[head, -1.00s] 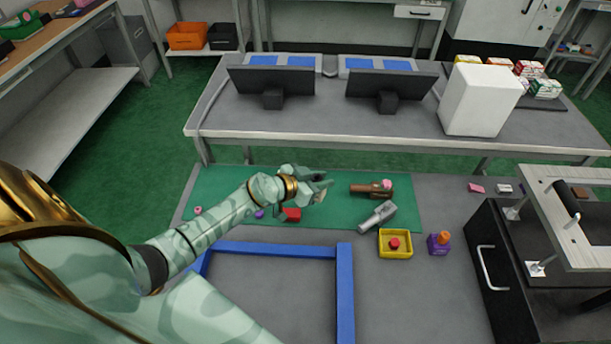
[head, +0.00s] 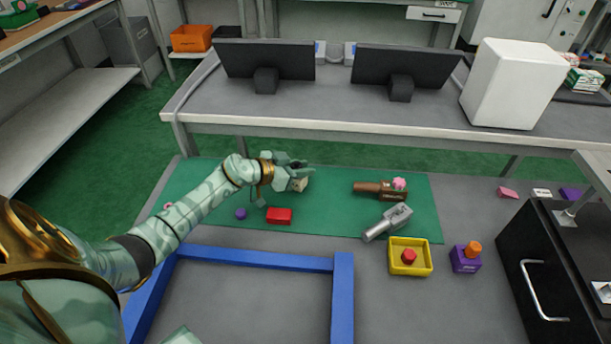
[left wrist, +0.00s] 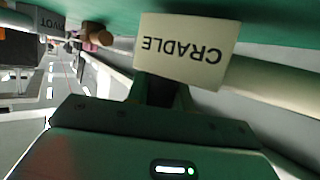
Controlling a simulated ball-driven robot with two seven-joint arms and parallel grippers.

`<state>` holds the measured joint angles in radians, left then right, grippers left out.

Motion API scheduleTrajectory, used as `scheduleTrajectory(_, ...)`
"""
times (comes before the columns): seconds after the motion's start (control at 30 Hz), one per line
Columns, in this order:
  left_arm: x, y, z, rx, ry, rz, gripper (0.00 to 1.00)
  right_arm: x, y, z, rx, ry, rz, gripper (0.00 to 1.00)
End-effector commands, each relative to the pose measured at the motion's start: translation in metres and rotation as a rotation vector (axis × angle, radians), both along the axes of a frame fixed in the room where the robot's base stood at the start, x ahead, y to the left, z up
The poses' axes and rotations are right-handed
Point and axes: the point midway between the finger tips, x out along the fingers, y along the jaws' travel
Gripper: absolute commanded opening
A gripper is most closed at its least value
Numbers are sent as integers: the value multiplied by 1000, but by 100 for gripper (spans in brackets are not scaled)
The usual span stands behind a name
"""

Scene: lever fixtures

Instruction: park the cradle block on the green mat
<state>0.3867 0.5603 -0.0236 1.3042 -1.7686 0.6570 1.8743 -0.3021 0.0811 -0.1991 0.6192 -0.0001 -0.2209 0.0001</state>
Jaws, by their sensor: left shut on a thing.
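The cradle block (left wrist: 187,50) is cream, with "CRADLE" upside down on its face and a pale rod running right from it in the left wrist view. My left gripper (head: 297,178) is shut on it. In the head view only a small tan part of the block (head: 300,185) shows under the fingers. The green mat (head: 335,222) lies on the near table; the block is over its far middle part. I cannot tell whether the block touches the mat. My right gripper is not in view.
On the mat are a red block (head: 279,216), a purple ball (head: 241,214), a brown piece with a pink top (head: 372,188) and a grey "PIVOT" piece (head: 388,222). A yellow tray (head: 424,268), purple block (head: 466,261) and blue frame (head: 343,290) stand nearer.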

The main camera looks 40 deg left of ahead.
Motion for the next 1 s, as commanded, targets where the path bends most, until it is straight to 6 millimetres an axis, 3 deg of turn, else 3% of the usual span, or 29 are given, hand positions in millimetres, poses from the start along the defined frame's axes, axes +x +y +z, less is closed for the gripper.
scheduleTrajectory(0.03,0,0,-14,0,4,-1,0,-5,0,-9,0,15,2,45)
scheduleTrajectory(0.4,0,0,-10,0,-1,0,0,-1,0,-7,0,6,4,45)
scheduleTrajectory(0.43,0,0,-10,0,-1,0,28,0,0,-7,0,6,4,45)
scheduleTrajectory(0.5,0,0,-10,0,-1,0,44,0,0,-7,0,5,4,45)
scheduleTrajectory(0.83,0,0,-6,1,-2,-1,44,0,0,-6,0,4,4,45)
scheduleTrajectory(1.0,-25,10,10,2,-3,0,44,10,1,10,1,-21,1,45)
